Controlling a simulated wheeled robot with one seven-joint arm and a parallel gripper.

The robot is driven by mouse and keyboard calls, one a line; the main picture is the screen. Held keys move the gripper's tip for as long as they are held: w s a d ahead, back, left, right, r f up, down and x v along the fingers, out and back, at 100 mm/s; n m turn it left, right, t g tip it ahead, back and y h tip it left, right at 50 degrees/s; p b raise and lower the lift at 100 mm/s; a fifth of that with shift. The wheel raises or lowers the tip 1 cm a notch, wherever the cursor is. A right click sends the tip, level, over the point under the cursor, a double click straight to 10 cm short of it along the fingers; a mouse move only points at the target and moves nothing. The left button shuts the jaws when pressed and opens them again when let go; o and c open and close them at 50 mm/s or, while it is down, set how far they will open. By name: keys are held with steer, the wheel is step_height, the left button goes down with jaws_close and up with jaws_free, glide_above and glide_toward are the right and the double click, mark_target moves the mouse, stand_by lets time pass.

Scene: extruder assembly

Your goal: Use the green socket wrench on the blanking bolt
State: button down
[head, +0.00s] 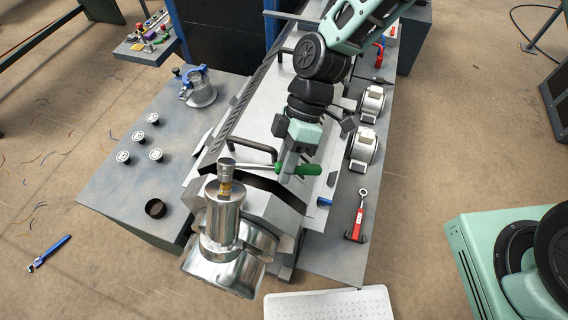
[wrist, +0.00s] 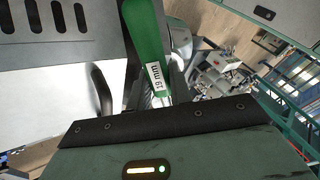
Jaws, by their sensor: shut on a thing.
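The green socket wrench (head: 307,169) is in my gripper (head: 289,168), which is shut on its handle. Its silver shaft reaches left over the extruder head to a socket end (head: 227,166). That end stands right above a brass-coloured piece (head: 225,188), apparently the blanking bolt, on top of the shiny metal cylinder (head: 221,217). I cannot tell how far the socket sits over the bolt. In the wrist view the green handle (wrist: 145,35) shows a "19 mm" label, with the silver shaft partly visible beyond. The bolt cannot be made out there.
A black bar handle (head: 250,145) stands on the extruder cover beside the wrench. A red-handled tool (head: 357,220) lies on the right ledge, near two round silver units (head: 363,148). The left table holds several small white-topped pieces (head: 123,156) and a dark round cup (head: 155,208).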

steer(key=shift+w+r, duration=0.1)
steer(key=shift+r, duration=0.1)
steer(key=shift+a+p+v, duration=0.1)
steer(key=shift+p+v, duration=0.8)
steer(key=shift+v, duration=0.3)
steer(key=shift+a+p+v, duration=0.15)
steer(key=shift+p+v, duration=0.75)
steer(key=shift+v, duration=0.3)
